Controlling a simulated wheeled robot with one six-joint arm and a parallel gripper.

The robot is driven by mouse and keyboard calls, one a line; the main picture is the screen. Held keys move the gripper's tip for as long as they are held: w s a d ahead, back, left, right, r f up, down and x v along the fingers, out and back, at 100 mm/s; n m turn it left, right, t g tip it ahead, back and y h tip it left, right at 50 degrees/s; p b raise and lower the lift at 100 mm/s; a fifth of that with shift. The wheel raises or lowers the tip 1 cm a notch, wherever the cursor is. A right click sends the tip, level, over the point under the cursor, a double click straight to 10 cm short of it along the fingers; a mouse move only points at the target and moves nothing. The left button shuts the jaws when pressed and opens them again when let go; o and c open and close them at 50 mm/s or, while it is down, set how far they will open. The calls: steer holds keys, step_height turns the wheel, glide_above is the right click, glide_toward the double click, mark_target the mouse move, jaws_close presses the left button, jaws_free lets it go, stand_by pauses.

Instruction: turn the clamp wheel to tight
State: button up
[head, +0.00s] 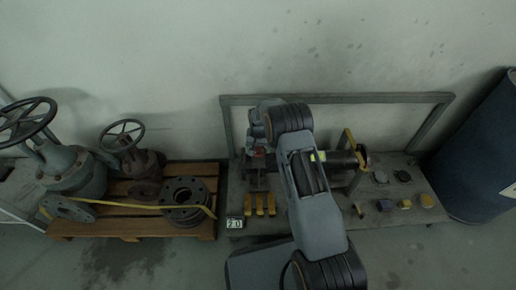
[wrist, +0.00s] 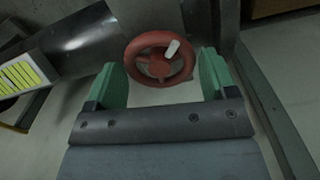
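The clamp wheel (wrist: 158,68) is a small red handwheel with spokes and a white mark or knob on its upper right rim. In the wrist view it lies ahead of my gripper (wrist: 161,72), between the two green fingers. The fingers stand apart on either side of the wheel, with a gap to its rim on both sides. I cannot tell how deep the wheel sits between them. In the head view my arm covers most of the wheel's area; only a small reddish patch shows at the left of the pipe.
A dark pipe (head: 341,160) lies along the grey bench; a metal cylinder with a yellow label (wrist: 22,76) is left in the wrist view. Yellow wedges (head: 260,204) and loose parts lie on the bench. A pallet (head: 120,228) with valves is left, a blue drum (head: 490,150) right.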

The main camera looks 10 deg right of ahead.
steer(key=c, duration=0.5)
steer(key=m+p, duration=0.1)
steer(key=m, duration=0.2)
steer(key=shift+r, duration=0.1)
steer(key=m+p, duration=0.1)
steer(key=m, duration=0.3)
steer(key=shift+m, duration=0.4)
steer(key=m, duration=0.4)
steer(key=shift+p, duration=0.35)
steer(key=shift+m, duration=2)
